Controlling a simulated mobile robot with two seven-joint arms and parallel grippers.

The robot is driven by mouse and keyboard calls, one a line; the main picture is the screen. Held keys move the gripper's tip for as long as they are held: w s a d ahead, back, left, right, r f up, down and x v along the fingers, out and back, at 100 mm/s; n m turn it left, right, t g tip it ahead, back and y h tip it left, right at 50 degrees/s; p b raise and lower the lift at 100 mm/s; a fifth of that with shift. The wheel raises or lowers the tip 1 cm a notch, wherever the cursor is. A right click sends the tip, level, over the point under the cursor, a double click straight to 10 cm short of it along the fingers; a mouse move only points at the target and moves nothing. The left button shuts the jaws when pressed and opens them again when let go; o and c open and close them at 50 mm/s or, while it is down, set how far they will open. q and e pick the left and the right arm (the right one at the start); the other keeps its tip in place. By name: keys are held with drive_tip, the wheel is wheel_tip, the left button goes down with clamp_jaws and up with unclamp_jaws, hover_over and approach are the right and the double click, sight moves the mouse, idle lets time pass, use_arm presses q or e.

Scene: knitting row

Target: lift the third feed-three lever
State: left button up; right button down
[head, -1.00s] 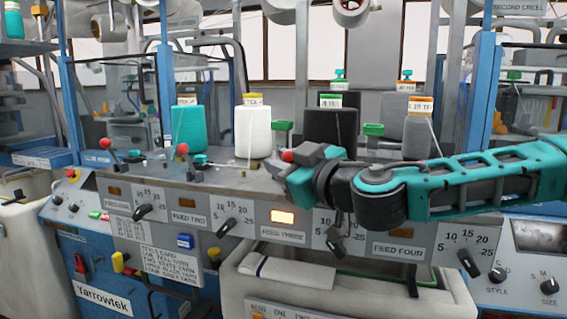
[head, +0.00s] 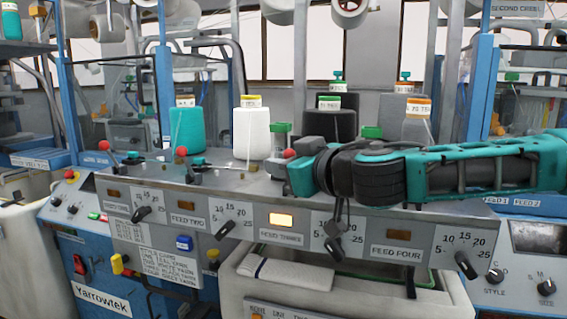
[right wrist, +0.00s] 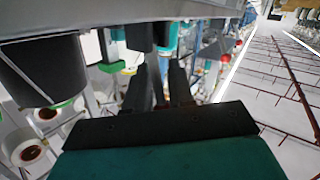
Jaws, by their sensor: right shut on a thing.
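The third lever, above the plate reading FEED THREE, shows its red ball knob (head: 289,154) in the head view; its stem is hidden by my gripper. My right gripper (head: 299,170) is at this knob, reaching in from the right, and is shut on the lever. In the right wrist view the two dark fingers (right wrist: 158,82) are close together around a narrow thing; the knob is not clearly seen there. Two other red-knobbed levers, the first (head: 104,146) and the second (head: 181,152), stand to the left. My left gripper is not in view.
A lit orange lamp (head: 282,219) is above the FEED THREE label. Black dial pointers line the panel front (head: 210,215). My right arm covers the area above FEED FOUR.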

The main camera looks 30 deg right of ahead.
drive_tip(key=c, duration=1.1)
unclamp_jaws()
